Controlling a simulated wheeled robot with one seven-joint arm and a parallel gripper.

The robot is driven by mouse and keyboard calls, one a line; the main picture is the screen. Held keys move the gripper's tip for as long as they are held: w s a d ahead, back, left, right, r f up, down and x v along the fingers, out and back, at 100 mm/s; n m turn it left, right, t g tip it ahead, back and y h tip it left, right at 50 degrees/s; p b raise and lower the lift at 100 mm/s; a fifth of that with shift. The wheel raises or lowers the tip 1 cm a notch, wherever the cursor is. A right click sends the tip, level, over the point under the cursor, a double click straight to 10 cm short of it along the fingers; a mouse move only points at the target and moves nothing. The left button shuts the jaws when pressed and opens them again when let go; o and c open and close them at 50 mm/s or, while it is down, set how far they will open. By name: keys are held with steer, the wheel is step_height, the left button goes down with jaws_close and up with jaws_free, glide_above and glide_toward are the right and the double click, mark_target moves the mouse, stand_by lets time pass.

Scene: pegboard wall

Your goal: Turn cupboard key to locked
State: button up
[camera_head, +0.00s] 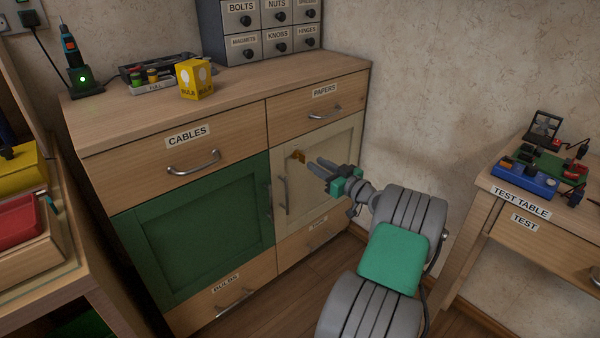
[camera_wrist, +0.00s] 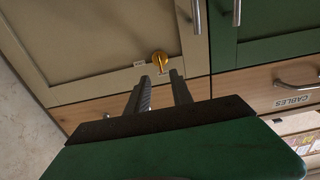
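The cupboard key (camera_head: 297,155) is a small yellow-orange piece on the upper left of the cream cupboard door (camera_head: 322,150). It also shows in the wrist view (camera_wrist: 160,60), with a small pale label beside it. My gripper (camera_head: 314,165) is in front of the cream door, its fingers pointing at the key. In the wrist view its two fingers (camera_wrist: 162,77) are apart with nothing between them, and the key lies just beyond the tips. The fingers appear not to touch the key. The lettering on the small label is too small to read.
A vertical handle (camera_head: 282,195) stands out from the cream door below the key. The green door (camera_head: 195,235) is to its left, with drawers above and below. A yellow bulb box (camera_head: 195,80) stands on the cabinet top. The test table (camera_head: 520,205) is at the right.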

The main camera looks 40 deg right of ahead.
mark_target(303, 155)
steer(key=w+b, duration=0.1)
steer(key=w, duration=0.6)
steer(key=shift+w+a+r+b, duration=0.15)
steer(key=shift+w+b, duration=0.1)
steer(key=shift+b, duration=0.15)
steer(key=shift+c, duration=0.4)
jaws_close()
